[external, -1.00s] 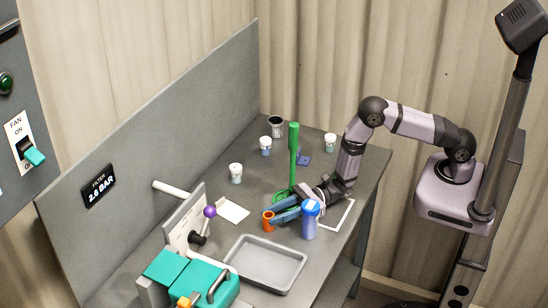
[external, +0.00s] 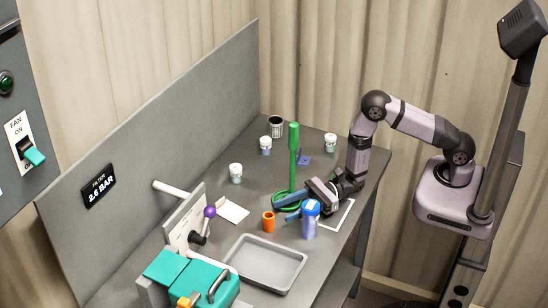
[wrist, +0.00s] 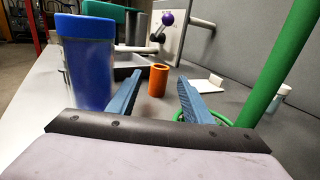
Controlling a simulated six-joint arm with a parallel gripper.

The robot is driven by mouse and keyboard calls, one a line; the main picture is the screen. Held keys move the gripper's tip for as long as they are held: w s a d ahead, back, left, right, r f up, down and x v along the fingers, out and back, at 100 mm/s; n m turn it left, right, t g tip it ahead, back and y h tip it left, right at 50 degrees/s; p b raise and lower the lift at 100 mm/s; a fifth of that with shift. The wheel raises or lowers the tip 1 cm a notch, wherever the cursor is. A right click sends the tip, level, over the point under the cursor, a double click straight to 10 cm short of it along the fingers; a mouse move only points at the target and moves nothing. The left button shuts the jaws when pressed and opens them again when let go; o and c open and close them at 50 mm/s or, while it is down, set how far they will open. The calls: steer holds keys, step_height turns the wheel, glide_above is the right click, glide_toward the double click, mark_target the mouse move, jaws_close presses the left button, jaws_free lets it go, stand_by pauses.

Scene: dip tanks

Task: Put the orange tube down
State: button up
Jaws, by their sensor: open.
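The orange tube (external: 268,221) stands upright on the grey table, just behind the metal tray. In the wrist view the orange tube (wrist: 158,80) stands ahead of my gripper (wrist: 157,90), between the lines of the two blue fingers but beyond their tips. My gripper (external: 284,209) is open and empty, low over the table and apart from the tube. In the external view the blue jar partly hides one finger.
A blue jar (external: 310,221) stands close beside my gripper, and a green post (external: 293,160) with a ring base is on its other side. The grey tray (external: 265,262) lies in front. A white card (external: 233,211) lies left of the tube. Several small jars stand farther back.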

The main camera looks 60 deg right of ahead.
steer(key=b+v, duration=0.1)
steer(key=v, duration=0.6)
steer(key=shift+d+b, duration=0.1)
steer(key=shift+b, duration=0.2)
steer(key=shift+s, duration=0.1)
